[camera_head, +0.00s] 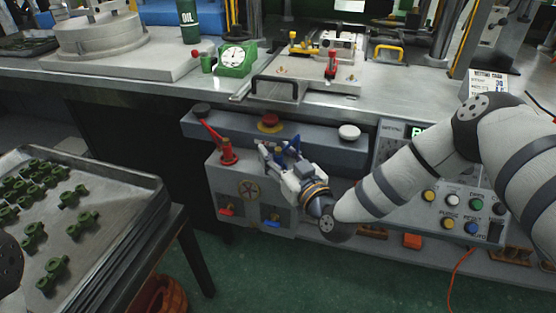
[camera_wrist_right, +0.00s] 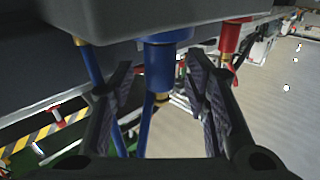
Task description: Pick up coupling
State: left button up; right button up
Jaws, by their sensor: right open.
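My right gripper (camera_head: 275,156) is open in front of the injection machine's lower block. In the right wrist view its two fingers (camera_wrist_right: 158,78) stand on either side of a blue cylindrical coupling (camera_wrist_right: 167,63), with a visible gap to each side. The coupling sits under a dark grey block, and a thin blue hose hangs below it. A red coupling (camera_wrist_right: 231,38) is to the right, beyond the right finger. In the head view, blue parts (camera_head: 291,144) show at the gripper, partly hidden by it. My left gripper is not in view.
A red valve lever (camera_head: 229,153) stands close left of my right gripper, below a grey ledge (camera_head: 330,143) with a red button (camera_head: 269,121). A control panel (camera_head: 450,197) is to the right. A metal tray (camera_head: 122,204) with several green pieces is at the left.

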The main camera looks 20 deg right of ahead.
grip_shut()
